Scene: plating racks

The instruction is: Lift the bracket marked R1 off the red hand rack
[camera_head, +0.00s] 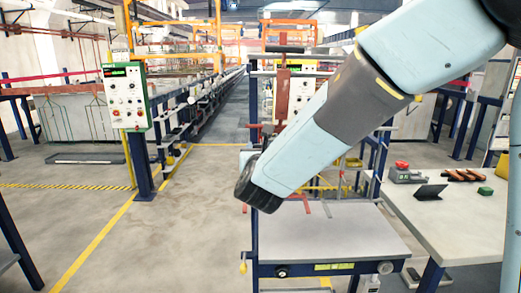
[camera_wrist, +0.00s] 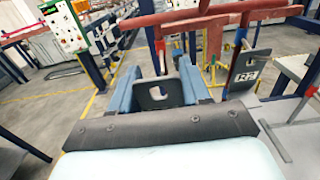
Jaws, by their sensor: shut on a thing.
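In the wrist view my gripper (camera_wrist: 157,84) has its two blue fingers shut on a dark grey bracket (camera_wrist: 160,97) with a rounded hole. No marking is readable on this bracket. The red hand rack (camera_wrist: 212,18) crosses the top of the wrist view, just beyond the fingers. A red prong of it comes down close behind the held bracket; I cannot tell whether the two touch. A second grey bracket, marked R2 (camera_wrist: 246,70), hangs from the rack to the right. In the head view part of the red rack (camera_head: 282,95) shows, and my arm hides the gripper and held bracket.
A grey-topped work stand (camera_head: 335,235) is below the arm. At right a table (camera_head: 450,222) carries a red-button box (camera_head: 405,173), a dark tablet (camera_head: 431,192), brown parts (camera_head: 463,175) and a green block (camera_head: 486,190). A control panel (camera_head: 125,97) stands left. The left floor is open.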

